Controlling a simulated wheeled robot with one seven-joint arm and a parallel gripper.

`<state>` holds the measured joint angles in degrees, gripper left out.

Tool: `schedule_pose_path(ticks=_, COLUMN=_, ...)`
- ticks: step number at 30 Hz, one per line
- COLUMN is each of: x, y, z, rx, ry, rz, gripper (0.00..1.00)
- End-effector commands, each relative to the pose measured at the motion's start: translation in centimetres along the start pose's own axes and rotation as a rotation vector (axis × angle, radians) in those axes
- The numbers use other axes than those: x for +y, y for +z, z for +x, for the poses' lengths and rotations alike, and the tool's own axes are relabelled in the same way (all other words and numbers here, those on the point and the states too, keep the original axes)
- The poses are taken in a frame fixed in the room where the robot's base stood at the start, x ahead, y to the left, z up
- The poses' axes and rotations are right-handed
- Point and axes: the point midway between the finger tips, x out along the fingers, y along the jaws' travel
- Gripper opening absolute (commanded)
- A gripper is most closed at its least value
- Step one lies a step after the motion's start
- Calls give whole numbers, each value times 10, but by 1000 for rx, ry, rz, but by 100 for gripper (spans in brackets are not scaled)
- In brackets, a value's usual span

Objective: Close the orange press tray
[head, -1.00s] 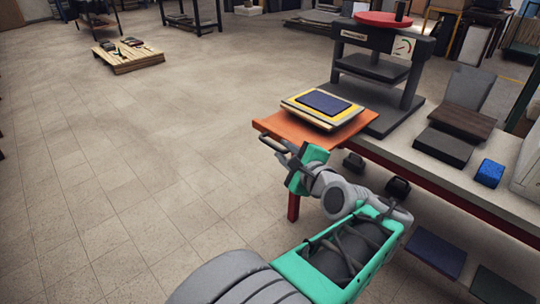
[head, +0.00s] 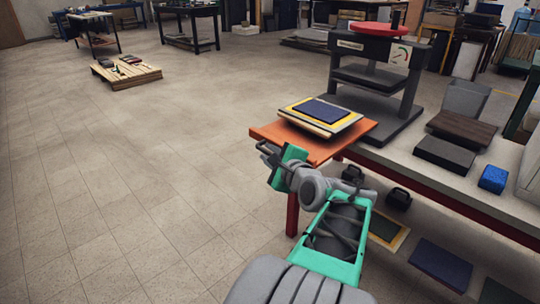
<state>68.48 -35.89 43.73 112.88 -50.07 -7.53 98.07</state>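The orange press tray (head: 268,131) sticks out from the press (head: 372,85) at the left end of the bench. A stack of a cream board, a yellow sheet and a dark blue cover (head: 320,109) lies on it. A dark handle (head: 263,147) shows at the tray's near edge, partly hidden by my gripper. My gripper (head: 272,160), with a green body, is at this handle, just below the tray's near edge. Its fingers are small and dark against the handle, so I cannot tell whether they are open or closed on it.
The bench (head: 405,160) runs to the right with dark blocks and a blue box (head: 493,179) on it. Dark weights with handles (head: 398,199) and boards lie on the shelf below. A low pallet (head: 127,74) stands far left; the floor between is clear.

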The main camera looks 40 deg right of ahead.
Motion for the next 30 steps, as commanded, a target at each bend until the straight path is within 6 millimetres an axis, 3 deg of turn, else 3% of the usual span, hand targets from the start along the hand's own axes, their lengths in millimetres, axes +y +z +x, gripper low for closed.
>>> schedule_pose_path(ticks=7, x=0, y=0, z=0, rx=0, ry=0, rz=0, gripper=0)
schedule_pose_path(ticks=30, x=0, y=0, z=0, rx=0, ry=1, rz=0, gripper=0)
